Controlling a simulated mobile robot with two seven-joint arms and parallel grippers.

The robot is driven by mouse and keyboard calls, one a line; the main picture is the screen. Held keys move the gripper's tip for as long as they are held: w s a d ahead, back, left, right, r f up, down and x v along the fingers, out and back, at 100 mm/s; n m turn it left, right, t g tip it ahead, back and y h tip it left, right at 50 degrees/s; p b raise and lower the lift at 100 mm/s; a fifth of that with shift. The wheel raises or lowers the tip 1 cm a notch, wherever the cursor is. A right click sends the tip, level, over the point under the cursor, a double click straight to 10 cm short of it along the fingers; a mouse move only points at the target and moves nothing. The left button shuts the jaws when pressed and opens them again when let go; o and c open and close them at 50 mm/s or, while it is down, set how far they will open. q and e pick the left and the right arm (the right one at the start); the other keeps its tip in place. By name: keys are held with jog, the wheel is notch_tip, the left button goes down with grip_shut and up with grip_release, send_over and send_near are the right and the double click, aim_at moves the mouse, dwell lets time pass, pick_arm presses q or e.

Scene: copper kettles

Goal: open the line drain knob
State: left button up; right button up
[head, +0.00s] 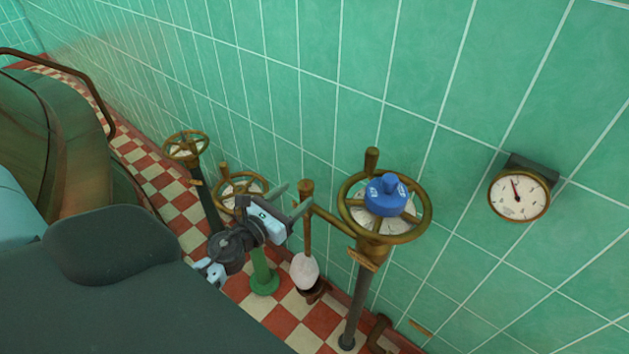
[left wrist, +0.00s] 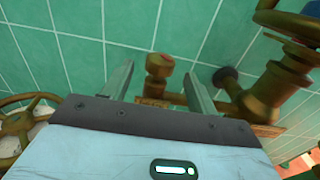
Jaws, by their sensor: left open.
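A small brass knob (head: 306,187) tops a thin upright brass stem by the green tiled wall, left of the big handwheel. In the left wrist view the knob (left wrist: 160,66) has a reddish mark on top, with a brass plate behind whose text I cannot read; I take it for the line drain knob. My left gripper (head: 292,199) is open, its fingers pointing at the knob. In the left wrist view the knob appears between the two fingertips (left wrist: 159,72), with gaps on both sides and no visible contact. My right gripper is not in view.
A brass handwheel (head: 420,235) with a blue hub (head: 388,196) stands close on the right. Two more handwheels, a nearer one (head: 240,184) and a farther one (head: 186,145), stand left. A gauge (head: 519,195) is on the wall. A whitish rounded object (head: 304,271) is below the knob.

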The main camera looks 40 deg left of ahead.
aim_at(311, 181)
pick_arm(q)
jog(key=w, duration=0.5)
jog(key=shift+d+r, duration=0.1)
jog(key=shift+d, duration=0.1)
jog(key=shift+w+d, duration=0.1)
jog(key=shift+w, duration=0.85)
jog(key=c, duration=1)
